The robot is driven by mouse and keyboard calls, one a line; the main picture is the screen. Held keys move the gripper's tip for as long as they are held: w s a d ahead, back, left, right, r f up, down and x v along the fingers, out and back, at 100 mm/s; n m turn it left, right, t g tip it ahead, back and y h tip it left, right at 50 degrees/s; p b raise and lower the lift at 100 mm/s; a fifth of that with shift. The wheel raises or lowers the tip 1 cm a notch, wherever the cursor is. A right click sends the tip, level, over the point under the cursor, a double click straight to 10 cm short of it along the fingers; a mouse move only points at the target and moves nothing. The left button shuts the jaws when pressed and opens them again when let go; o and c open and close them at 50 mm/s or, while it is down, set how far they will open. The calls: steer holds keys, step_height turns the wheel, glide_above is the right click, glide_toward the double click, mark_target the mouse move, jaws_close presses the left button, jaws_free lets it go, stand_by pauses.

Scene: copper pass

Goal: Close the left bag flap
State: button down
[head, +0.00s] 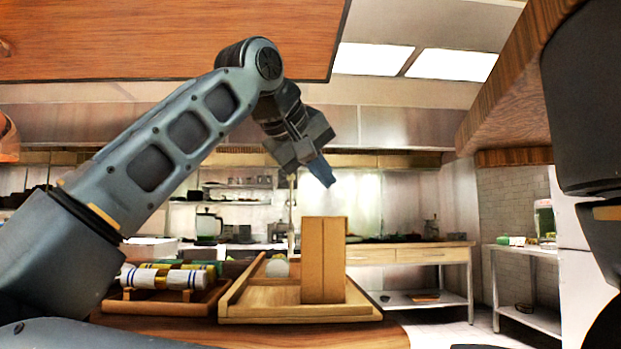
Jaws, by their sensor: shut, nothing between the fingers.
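My gripper (328,181) is shut and empty, in the air above the counter. Its blue fingertips point down and to the right. Below it stands an upright tan, box-like thing (323,262) with a vertical seam, which may be the bag. It stands on a light wooden tray (262,305) with a raised left side. A clear gap separates the fingertips from its top edge. I cannot make out a separate left flap or tell whether it is open.
To the left, a darker wooden rack (165,305) holds white rolls with blue and gold bands (165,278). A pale round thing (277,267) sits behind the tray's left side. A wooden panel (180,40) hangs overhead. The counter (365,338) is bare in front.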

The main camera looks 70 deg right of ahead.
steer(key=shift+s+d+f+m+t+y+b, duration=0.25)
steer(key=shift+s+f+m+t+y, duration=0.25)
steer(key=shift+t, duration=0.35)
steer(key=shift+s+d+f+m+t+y+b, duration=0.1)
steer(key=shift+s+f+m+t+y+b, duration=0.15)
steer(key=shift+s+f+m+t, duration=0.4)
steer(key=shift+s+d+f+m+t+y+b, duration=0.2)
steer(key=shift+s+f+m+t+y, duration=0.3)
steer(key=shift+t, duration=0.5)
steer(key=shift+f, duration=0.1)
